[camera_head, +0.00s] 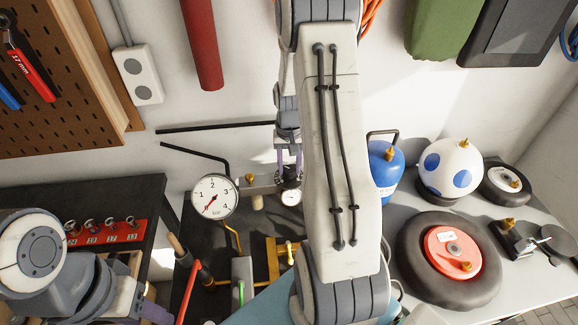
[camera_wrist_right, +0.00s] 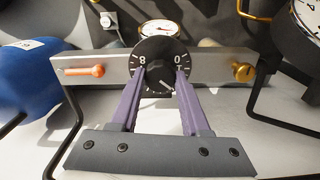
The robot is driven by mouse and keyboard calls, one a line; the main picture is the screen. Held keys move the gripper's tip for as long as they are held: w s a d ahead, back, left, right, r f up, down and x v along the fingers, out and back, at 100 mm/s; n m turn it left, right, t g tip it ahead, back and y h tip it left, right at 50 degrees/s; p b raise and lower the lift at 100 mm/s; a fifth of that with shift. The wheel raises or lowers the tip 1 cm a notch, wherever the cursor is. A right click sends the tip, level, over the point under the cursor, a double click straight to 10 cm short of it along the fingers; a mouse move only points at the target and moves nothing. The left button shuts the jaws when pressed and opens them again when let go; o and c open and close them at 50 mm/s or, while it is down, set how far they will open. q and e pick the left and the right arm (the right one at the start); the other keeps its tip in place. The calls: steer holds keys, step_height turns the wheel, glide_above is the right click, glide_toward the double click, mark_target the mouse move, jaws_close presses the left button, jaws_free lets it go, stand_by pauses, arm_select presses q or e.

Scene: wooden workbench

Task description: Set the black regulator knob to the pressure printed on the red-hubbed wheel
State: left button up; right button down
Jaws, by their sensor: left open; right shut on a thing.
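The black regulator knob (camera_wrist_right: 154,68) is between the purple fingers of my right gripper (camera_wrist_right: 157,80) in the right wrist view. The gripper is shut on it. The digits 8 and 0 show on its face; the fingers cover part of its scale. In the head view my right gripper (camera_head: 289,168) is at the regulator bar, partly behind my arm. The red-hubbed wheel (camera_head: 415,280) lies flat on the bench at the right. Its hub carries a small pale label (camera_head: 453,247), too small to read. My left gripper (camera_head: 141,309) is open and empty at the lower left.
A large gauge (camera_head: 213,198) reads near zero. A small gauge (camera_wrist_right: 160,28) sits behind the knob. A blue tank (camera_head: 384,172), a spotted ball (camera_head: 452,166) and a small wheel (camera_head: 504,184) stand at the right. A red-handled tool (camera_head: 187,292) stands near my left gripper.

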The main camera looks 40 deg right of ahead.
mark_target(289, 168)
steer(key=shift+w+n, duration=0.1)
steer(key=shift+n, duration=0.8)
steer(key=shift+r, duration=0.1)
steer(key=shift+c, duration=1.9)
jaws_free()
step_height(289, 168, up, 10)
steer(key=b, duration=0.2)
steer(key=shift+r, duration=0.2)
